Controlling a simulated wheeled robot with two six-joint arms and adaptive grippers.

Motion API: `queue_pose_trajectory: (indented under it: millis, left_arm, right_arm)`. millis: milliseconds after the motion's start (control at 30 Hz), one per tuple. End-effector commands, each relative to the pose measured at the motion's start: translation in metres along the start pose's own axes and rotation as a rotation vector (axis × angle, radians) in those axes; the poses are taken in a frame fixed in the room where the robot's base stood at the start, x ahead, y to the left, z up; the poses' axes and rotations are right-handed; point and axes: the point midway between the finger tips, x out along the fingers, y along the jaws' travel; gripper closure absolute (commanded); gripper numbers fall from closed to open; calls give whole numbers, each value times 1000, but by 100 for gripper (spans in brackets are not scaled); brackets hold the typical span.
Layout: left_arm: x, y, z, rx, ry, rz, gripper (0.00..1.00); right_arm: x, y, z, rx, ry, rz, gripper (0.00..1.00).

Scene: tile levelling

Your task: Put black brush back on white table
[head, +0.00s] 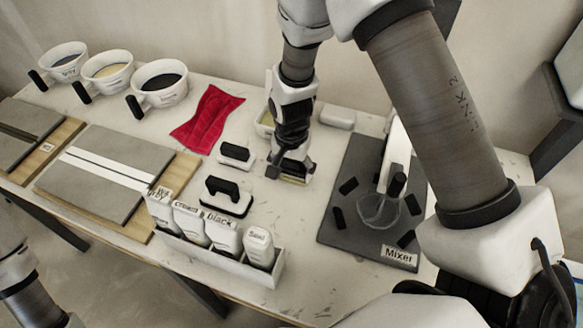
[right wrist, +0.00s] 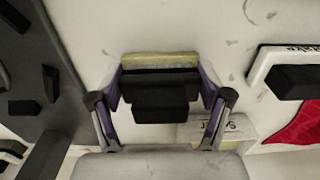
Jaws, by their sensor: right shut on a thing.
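My right gripper (head: 290,164) points down over the white table (head: 330,150). It is shut on the black brush (right wrist: 160,98), a dark block with a pale yellow strip along one edge. In the right wrist view the two fingertips (right wrist: 160,95) are on either side of it. In the head view the gripper hides most of the brush, and only a yellowish edge (head: 294,180) shows. It is at or just above the tabletop; I cannot tell if it touches. My left gripper is out of view; only part of my left arm shows at the lower left.
Black-handled tools (head: 235,154) (head: 226,196) lie left of the gripper, near a red cloth (head: 207,119). A bottle rack (head: 210,262) stands in front. The dark mixer mat (head: 345,215) is at right. A pale block (head: 337,117) and a partly hidden container (head: 264,125) lie behind.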

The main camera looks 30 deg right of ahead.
Motion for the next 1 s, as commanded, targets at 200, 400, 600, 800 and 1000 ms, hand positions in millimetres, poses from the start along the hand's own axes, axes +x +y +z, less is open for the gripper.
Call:
queue_pose_trajectory:
  millis: [200,400,600,800,1000]
  left_arm:
    - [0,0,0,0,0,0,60]
    - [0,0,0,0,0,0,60]
    - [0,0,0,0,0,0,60]
    - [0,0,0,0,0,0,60]
    - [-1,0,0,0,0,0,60]
  right_arm:
    - [2,0,0,0,0,0,0]
    - [2,0,0,0,0,0,0]
    - [-12,-1,0,-1,2,-2,0]
    - [-61,-1,-1,0,4,-5,0]
    - [-107,-1,-1,-1,3,-3,0]
